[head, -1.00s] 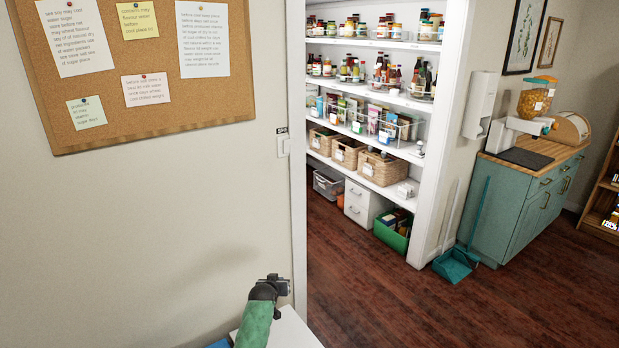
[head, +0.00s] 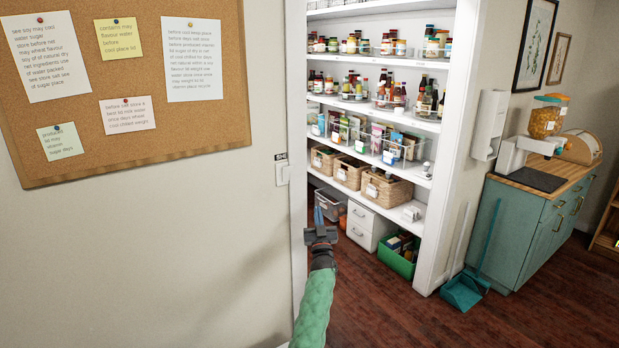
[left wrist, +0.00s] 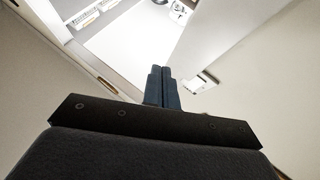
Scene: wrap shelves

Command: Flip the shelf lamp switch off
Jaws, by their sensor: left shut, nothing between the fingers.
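The lamp switch (head: 283,174) is a small white plate on the wall just left of the pantry opening, with a small dark label (head: 281,156) above it. Whether its rocker is on or off is too small to tell. In the left wrist view, a small white plate that looks like the switch (left wrist: 203,82) sits on the wall right of the fingertips. My left gripper (head: 318,214) is shut and empty, its fingers pointing up, below and right of the switch and apart from it. Its closed fingers also show in the left wrist view (left wrist: 161,74). My right gripper is not in view.
The pantry shelves (head: 376,118) hold jars, bottles and baskets and look brightly lit. A white door frame (head: 298,130) stands beside the switch. A corkboard (head: 200,155) hangs to the left. The wall below the switch is bare. A teal dustpan (head: 463,290) stands on the floor at right.

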